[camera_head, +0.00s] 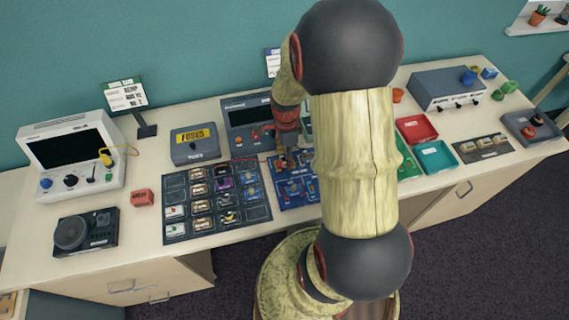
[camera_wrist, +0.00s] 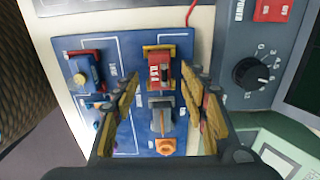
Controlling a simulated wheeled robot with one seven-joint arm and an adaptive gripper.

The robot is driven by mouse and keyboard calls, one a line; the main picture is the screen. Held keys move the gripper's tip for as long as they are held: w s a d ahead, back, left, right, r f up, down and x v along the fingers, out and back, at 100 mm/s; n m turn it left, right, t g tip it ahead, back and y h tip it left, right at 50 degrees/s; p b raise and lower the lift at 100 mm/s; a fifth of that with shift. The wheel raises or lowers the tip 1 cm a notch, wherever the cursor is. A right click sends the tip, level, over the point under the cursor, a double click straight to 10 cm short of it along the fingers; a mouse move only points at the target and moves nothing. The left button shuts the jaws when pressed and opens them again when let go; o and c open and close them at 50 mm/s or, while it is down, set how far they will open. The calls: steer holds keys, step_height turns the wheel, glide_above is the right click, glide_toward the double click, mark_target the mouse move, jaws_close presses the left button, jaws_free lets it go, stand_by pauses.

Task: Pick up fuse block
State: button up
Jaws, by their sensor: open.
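In the wrist view a small red block (camera_wrist: 158,72) with a white label sits in a yellow-edged holder on a blue circuit board (camera_wrist: 75,42). It may be the fuse block; its label is too small to read. My gripper (camera_wrist: 165,90) is open, with one finger on each side of the red block and a gap visible beside it. In the head view my gripper (camera_head: 287,158) is over the blue board (camera_head: 290,198), largely hidden by my arm. Another red block (camera_head: 142,197) lies on the table to the left.
A grey box marked FUSES (camera_head: 195,146) stands behind a dark parts board (camera_head: 177,226). A grey instrument (camera_wrist: 268,58) with a black knob is close to my right finger in the wrist view. Red (camera_head: 416,129) and teal (camera_head: 434,157) trays are on the right.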

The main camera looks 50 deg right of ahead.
steer(key=shift+f, duration=0.45)
steer(key=shift+c, duration=0.9)
jaws_close()
